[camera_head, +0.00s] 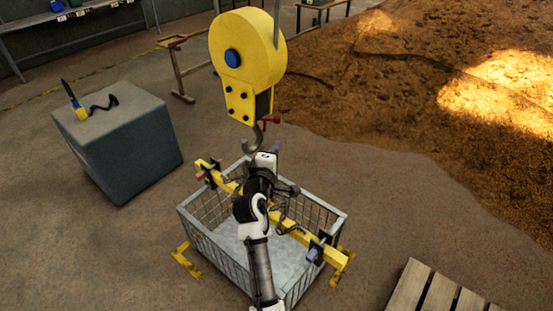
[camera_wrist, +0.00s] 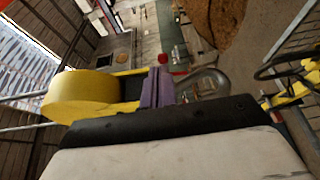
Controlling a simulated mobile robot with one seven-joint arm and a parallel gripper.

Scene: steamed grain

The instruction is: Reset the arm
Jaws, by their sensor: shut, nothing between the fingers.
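My arm reaches up over the metal basket (camera_head: 215,247) in the head view. My gripper (camera_head: 276,147) is at the arm's far end, close beside the grey hook (camera_head: 254,141) under the yellow hoist block (camera_head: 245,48). In the wrist view the purple fingers of my gripper (camera_wrist: 157,86) are together with nothing between them. The yellow hoist block (camera_wrist: 82,96) shows left of the fingers and the hook (camera_wrist: 210,79) shows right of them. I cannot tell whether the fingers touch the hook or block.
A yellow bar (camera_head: 305,242) with dark clamps lies across the basket beneath my arm. A grey box (camera_head: 120,145) with a yellow-handled tool (camera_head: 76,105) stands left. A brown grain heap (camera_head: 420,90) fills the back right. A wooden pallet (camera_head: 435,292) lies front right.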

